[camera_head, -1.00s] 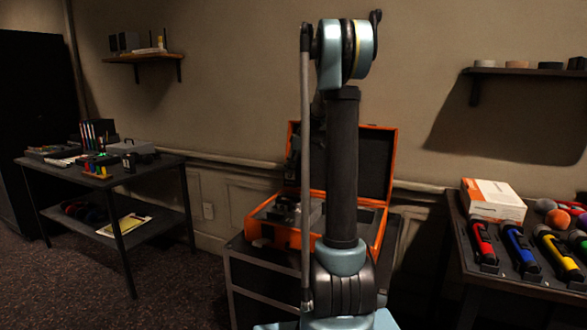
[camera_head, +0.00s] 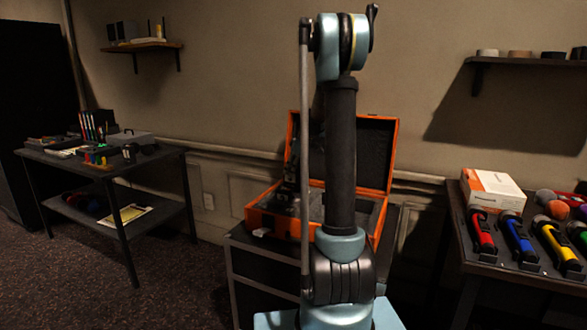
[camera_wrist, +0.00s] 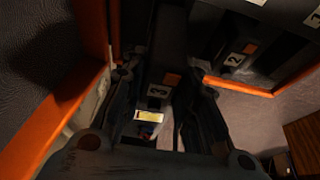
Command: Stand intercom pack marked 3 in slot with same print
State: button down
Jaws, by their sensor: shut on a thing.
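An open orange case (camera_head: 262,216) stands on a dark stand in the head view, its lid raised at the back. My gripper (camera_wrist: 160,78) is at the case, mostly hidden behind my arm in the head view. In the wrist view its fingers are shut on a dark pack (camera_wrist: 150,130) with a yellow strip. A white label with a 3 (camera_wrist: 157,91) and an orange square show on a dark face between the fingers. I cannot tell whether that face belongs to the pack or the slot. The pack's lower end is hidden.
A label with a 2 (camera_wrist: 235,60) and an orange square lies to the right in the wrist view. Orange case edges (camera_wrist: 70,115) run close to the gripper.

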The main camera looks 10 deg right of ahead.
aim_at(293, 184)
jog(key=shift+f, duration=3.05)
jog(key=shift+s+d+f, duration=0.1)
jog(key=shift+s+f, duration=0.2)
jog(key=shift+f, duration=0.1)
dwell(0.4)
jog(key=c, duration=1.2)
grip_release()
jog(key=shift+f, duration=0.1)
jog(key=shift+o, duration=0.2)
jog(key=shift+w+f, duration=0.5)
jog(key=shift+s+r, duration=0.25)
jog(key=shift+r, duration=0.1)
jog(key=shift+r, duration=0.1)
